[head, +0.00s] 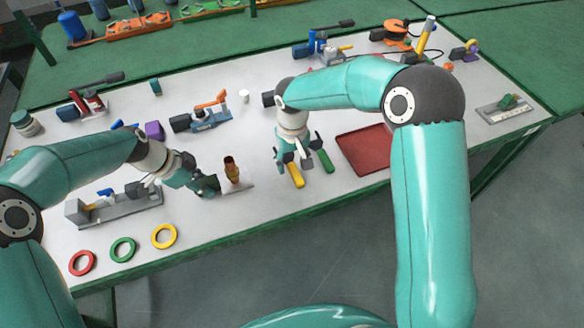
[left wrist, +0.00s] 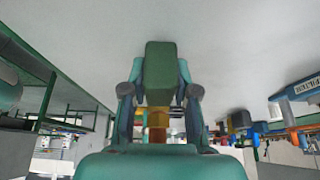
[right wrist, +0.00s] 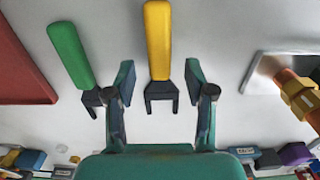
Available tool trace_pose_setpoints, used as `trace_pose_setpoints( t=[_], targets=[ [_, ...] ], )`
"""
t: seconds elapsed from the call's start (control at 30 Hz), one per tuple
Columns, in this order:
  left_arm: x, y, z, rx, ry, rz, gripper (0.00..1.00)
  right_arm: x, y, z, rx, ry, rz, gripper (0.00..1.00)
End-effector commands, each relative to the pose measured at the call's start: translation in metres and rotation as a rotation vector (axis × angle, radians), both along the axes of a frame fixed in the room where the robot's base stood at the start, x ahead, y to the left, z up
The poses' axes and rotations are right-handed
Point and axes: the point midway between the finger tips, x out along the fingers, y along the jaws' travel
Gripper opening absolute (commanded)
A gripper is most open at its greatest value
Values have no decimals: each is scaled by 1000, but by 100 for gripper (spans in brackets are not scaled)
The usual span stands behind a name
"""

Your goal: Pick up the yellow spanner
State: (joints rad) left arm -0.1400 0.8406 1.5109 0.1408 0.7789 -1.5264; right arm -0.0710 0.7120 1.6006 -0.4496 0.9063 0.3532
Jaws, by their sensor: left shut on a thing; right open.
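The yellow spanner (head: 296,175) lies on the white tabletop beneath my right gripper (head: 293,160). In the right wrist view the yellow spanner (right wrist: 158,42) points away from me, its dark forked end near. My right gripper (right wrist: 160,82) is open, with one finger on each side of the spanner's fork and a visible gap on both sides. Its height above the table is hard to tell. My left gripper (head: 201,184) is shut on a dark green block-like thing, which also shows between the fingers in the left wrist view (left wrist: 161,72).
A green spanner (right wrist: 69,52) lies close to the left finger in the right wrist view. A red tray (head: 364,150) is to its right in the head view. A brass fitting on a plate (head: 232,170) stands between the grippers. Several coloured rings (head: 123,250) lie at the front left.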

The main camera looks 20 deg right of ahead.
Motion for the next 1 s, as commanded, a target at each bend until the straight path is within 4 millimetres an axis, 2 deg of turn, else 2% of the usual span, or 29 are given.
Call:
trace_pose_setpoints(
  t=[0.1,0.33,0.37,0.67,1.0],
  targets=[
    [0,0,0,0,0,0,0,0,0,-10,0,2,0,54],
    [0,0,0,0,0,0,0,0,0,-11,0,-1,0,54],
    [0,0,0,0,0,0,0,0,0,-11,0,0,0,51],
    [0,0,0,0,0,0,0,0,0,-11,0,0,0,1],
    [0,0,0,0,1,0,0,0,0,-10,0,-1,0,0]
  ],
)
